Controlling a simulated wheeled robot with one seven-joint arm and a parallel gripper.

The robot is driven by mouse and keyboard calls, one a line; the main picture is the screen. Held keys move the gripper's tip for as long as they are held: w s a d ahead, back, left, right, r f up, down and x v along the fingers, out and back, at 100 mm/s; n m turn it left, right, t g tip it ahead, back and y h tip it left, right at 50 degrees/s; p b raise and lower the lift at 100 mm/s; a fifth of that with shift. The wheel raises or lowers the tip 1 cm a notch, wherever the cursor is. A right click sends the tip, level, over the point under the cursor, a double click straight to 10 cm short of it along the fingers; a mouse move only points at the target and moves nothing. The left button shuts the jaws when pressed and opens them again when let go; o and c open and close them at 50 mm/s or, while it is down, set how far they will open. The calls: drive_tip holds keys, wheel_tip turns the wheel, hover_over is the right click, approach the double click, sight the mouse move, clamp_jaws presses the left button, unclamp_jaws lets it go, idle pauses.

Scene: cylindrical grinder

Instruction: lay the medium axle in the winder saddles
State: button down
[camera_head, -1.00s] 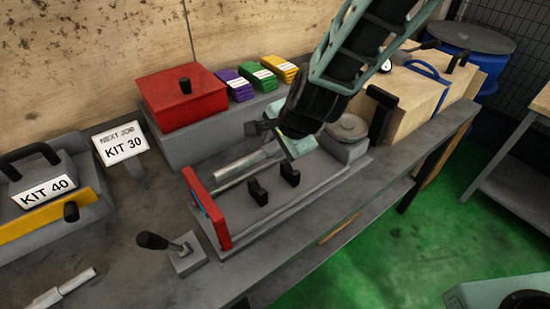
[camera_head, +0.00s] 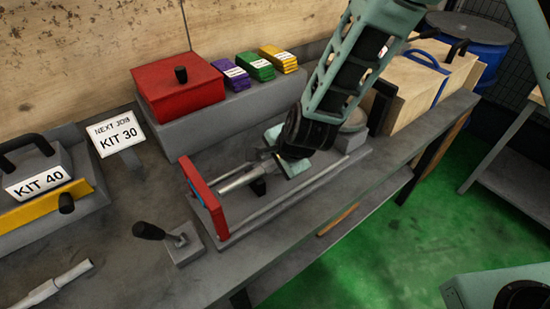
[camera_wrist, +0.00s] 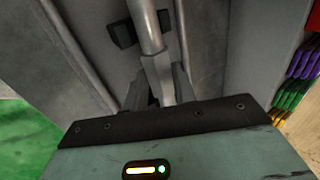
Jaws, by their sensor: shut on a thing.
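My gripper (camera_head: 262,164) is shut on a grey metal axle (camera_head: 237,181), its fingers around the shaft. In the wrist view the axle (camera_wrist: 147,28) runs away from the fingers (camera_wrist: 156,88). The winder is a grey bed with a red end plate (camera_head: 205,198) at its left. The axle lies along the bed, its left end close to the red plate. One black saddle (camera_head: 259,187) shows just below the axle; in the wrist view dark saddle parts (camera_wrist: 122,33) appear on both sides of the shaft. I cannot tell whether they touch. The other saddle is hidden by my gripper.
A black-knobbed lever (camera_head: 148,231) stands before the red plate. Another stepped axle (camera_head: 55,285) lies at front left. A red box (camera_head: 180,95) and coloured stacks (camera_head: 261,68) sit on a ledge behind. Wooden boxes (camera_head: 410,92) stand at the right.

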drive_tip(key=shift+f, duration=0.15)
drive_tip(key=c, duration=1.1)
unclamp_jaws()
drive_tip(key=shift+r, duration=0.35)
drive_tip(key=v, duration=1.1)
drive_tip(key=shift+s+d+r+p, duration=0.1)
drive_tip(key=shift+s+r+p, duration=0.1)
drive_tip(key=shift+r+p, duration=0.15)
drive_tip(key=s+d+r+n+g+h, duration=0.1)
drive_tip(key=s+d+r+n, duration=0.1)
drive_tip(key=s+n, duration=0.4)
drive_tip(key=s+d+r+n+g+h, duration=0.1)
drive_tip(key=s+d+r+n+g, duration=0.1)
drive_tip(key=s+n, duration=0.4)
drive_tip(key=s+d+r+n+g, duration=0.2)
drive_tip(key=s+d+n, duration=0.2)
drive_tip(key=s+n, duration=0.3)
drive_tip(key=shift+s+d+r+h, duration=0.1)
drive_tip(key=shift+d+r+h, duration=0.25)
drive_tip(key=shift+r+h, duration=0.05)
